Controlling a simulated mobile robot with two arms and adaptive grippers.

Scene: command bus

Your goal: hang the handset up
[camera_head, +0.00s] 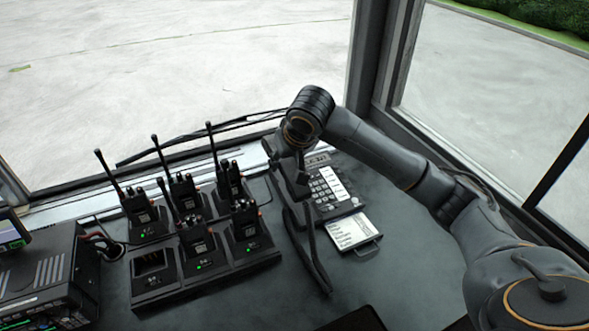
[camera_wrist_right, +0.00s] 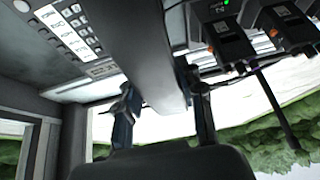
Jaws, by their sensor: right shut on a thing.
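The dark handset (camera_wrist_right: 140,45) is long and fills the middle of the right wrist view, between the two fingers of my right gripper (camera_wrist_right: 165,112). In the head view my right gripper (camera_head: 297,180) reaches down from above, shut on the handset (camera_head: 310,248), which shows as a long dark shape pointing toward me. The desk phone (camera_head: 335,192), with a keypad and white label strip, stands just right of the handset. Its keypad also shows at upper left in the right wrist view (camera_wrist_right: 68,32). I cannot tell whether the handset touches the phone; the cradle is hidden. My left gripper is out of view.
A charger rack (camera_head: 215,262) with several handheld radios stands left of the handset, antennas up; one front slot is empty. A white label card (camera_head: 354,231) lies in front of the phone. A radio unit (camera_head: 45,275) is at far left. The windscreen rises behind. Desk at front right is clear.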

